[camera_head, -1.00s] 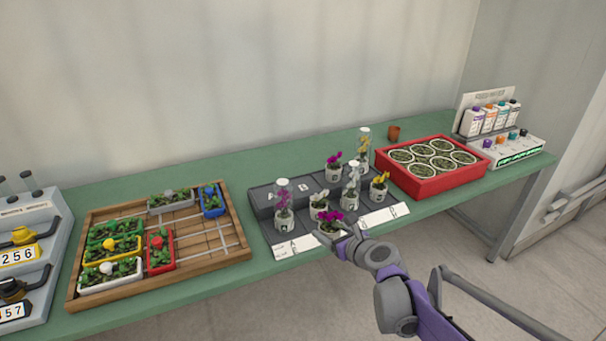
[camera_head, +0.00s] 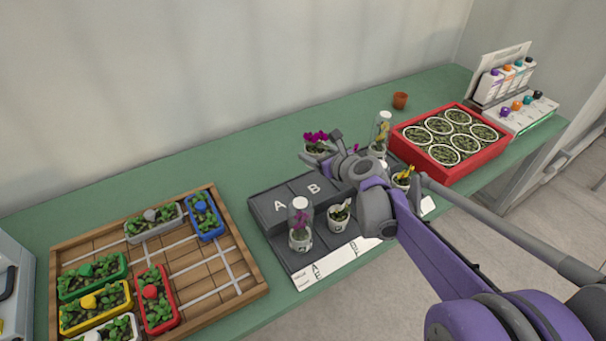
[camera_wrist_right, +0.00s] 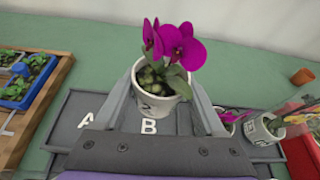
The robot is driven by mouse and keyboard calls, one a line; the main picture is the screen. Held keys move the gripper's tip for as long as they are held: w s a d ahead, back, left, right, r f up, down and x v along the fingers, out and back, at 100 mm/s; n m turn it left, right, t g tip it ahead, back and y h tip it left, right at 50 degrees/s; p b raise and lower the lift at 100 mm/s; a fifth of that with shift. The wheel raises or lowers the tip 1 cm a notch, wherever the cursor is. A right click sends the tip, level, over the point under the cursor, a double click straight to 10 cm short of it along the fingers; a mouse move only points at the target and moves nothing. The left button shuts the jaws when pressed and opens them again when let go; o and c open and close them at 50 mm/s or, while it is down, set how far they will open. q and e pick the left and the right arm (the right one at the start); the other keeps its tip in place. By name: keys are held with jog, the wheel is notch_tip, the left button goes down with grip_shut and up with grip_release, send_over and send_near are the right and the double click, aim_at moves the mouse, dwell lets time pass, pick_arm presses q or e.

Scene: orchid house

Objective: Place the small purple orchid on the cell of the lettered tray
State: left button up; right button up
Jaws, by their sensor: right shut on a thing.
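The small purple orchid (camera_head: 317,138), in a white pot, is held up at the back edge of the lettered tray. In the right wrist view its magenta flowers and white pot (camera_wrist_right: 155,108) sit upright between the fingers. My right gripper (camera_head: 318,157) is shut on the pot. The dark grey lettered tray (camera_head: 262,211) shows raised cells A and B; my arm hides the cells to their right. In the wrist view the tray (camera_wrist_right: 66,137) lies below the pot, with B just under it. My left gripper is not in view.
On the tray stand a covered purple orchid (camera_head: 300,228), a pale orchid (camera_head: 339,216) and a yellow one (camera_head: 402,177). Another covered pot (camera_head: 382,130) stands behind. A red crate (camera_head: 440,172) is right, a wooden planter tray (camera_head: 205,262) left.

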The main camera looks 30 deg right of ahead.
jog(key=f, duration=0.6)
jog(key=shift+s+b, duration=0.2)
jog(key=shift+b, duration=0.2)
jog(key=shift+w+f, duration=0.1)
jog(key=shift+f, duration=1.8)
jog(key=shift+f+b, duration=0.1)
jog(key=shift+b, duration=0.25)
jog(key=o, duration=1.5)
jog(key=shift+s+r, duration=0.3)
jog(key=p+v, duration=0.1)
jog(key=v, duration=1)
jog(key=shift+s, duration=0.25)
